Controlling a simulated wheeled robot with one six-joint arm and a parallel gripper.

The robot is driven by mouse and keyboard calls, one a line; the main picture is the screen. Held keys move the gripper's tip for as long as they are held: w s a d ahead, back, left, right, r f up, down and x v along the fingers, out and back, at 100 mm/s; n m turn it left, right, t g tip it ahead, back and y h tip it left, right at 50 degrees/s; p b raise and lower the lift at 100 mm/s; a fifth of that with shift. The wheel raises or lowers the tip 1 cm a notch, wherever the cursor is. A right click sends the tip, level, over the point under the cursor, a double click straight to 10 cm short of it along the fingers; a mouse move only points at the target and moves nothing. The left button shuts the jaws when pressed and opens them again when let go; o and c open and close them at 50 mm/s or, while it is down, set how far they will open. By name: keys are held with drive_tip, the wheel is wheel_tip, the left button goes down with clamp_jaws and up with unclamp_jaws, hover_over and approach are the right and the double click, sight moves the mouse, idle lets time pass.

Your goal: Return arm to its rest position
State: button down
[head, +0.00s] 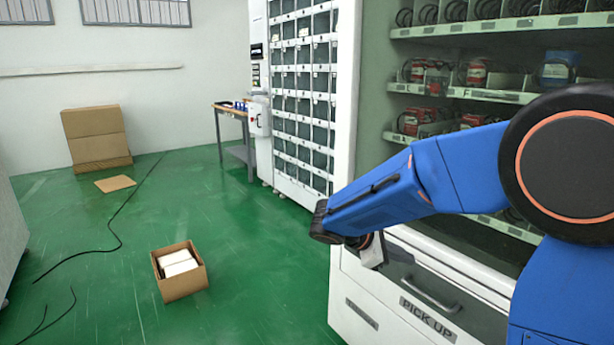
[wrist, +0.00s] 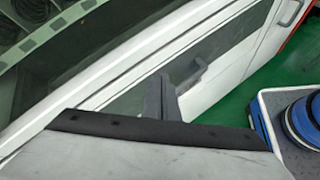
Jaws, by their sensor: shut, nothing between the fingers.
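My gripper (head: 373,252) is at the end of my bent blue arm, in front of the white vending machine (head: 345,150). It is just above and left of the pick-up hatch (head: 432,328), and most of it is hidden behind the wrist. In the wrist view my gripper (wrist: 160,98) points towards the machine's white frame and glass. Its fingers are shut and hold nothing. I cannot tell the exact gap between it and the machine front.
An open cardboard box (head: 184,288) with white packages stands on the green floor. Black cables (head: 118,235) lie to the left. A locker cabinet (head: 303,95) and a small table (head: 238,150) stand behind.

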drive_tip(key=s+d+m+g+y, duration=0.1)
drive_tip(key=s+d+m+y, duration=0.2)
drive_tip(key=s, duration=0.5)
drive_tip(key=s+d+m+g+y, duration=0.1)
drive_tip(key=s+d+m+y, duration=0.2)
drive_tip(key=s, duration=0.4)
drive_tip(key=s+a+m+t+y, duration=0.1)
drive_tip(key=s+m+t+y, duration=0.1)
drive_tip(key=s+m, duration=0.2)
drive_tip(key=s+a+m+t+y, duration=0.2)
drive_tip(key=s+m, duration=0.3)
drive_tip(key=s, duration=0.5)
drive_tip(key=shift+y, duration=0.7)
drive_tip(key=shift+s, duration=0.1)
